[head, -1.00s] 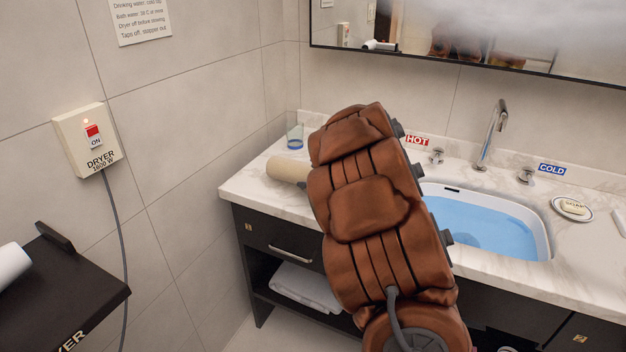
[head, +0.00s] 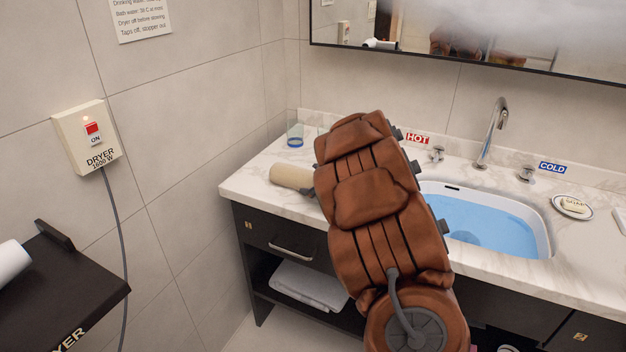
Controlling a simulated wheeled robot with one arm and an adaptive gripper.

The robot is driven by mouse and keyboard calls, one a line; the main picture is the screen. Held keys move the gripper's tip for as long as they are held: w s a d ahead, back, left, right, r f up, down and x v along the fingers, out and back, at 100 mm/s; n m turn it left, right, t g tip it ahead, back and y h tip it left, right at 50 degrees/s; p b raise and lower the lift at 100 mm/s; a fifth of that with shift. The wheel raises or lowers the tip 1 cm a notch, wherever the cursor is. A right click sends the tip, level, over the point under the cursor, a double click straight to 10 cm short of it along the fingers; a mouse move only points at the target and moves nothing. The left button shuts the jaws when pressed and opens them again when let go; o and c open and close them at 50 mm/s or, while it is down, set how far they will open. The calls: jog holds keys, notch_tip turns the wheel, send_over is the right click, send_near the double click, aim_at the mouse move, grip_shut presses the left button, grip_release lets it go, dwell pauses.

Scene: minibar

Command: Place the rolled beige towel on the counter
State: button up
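The rolled beige towel (head: 290,176) shows at the left part of the marble counter (head: 252,186), left of my arm. Its right end is hidden behind my brown padded arm. A small dark part of my gripper (head: 310,191) shows at the towel's right end. The rest of the gripper is hidden by the arm, so I cannot see whether its fingers are closed on the towel. I cannot tell whether the towel touches the counter or is just above it.
A glass (head: 295,135) stands at the counter's back left corner. Right of my arm is the water-filled sink (head: 490,222) with its tap (head: 492,135) and a soap dish (head: 572,207). A folded white towel (head: 310,286) lies on the shelf below. A dark dryer shelf (head: 75,285) is at left.

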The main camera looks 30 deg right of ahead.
jog(key=o, duration=0.3)
jog(key=shift+s+r, duration=0.1)
jog(key=shift+r, duration=0.05)
jog(key=v, duration=1.1)
jog(key=shift+s+r, duration=0.2)
jog(key=shift+s, duration=0.15)
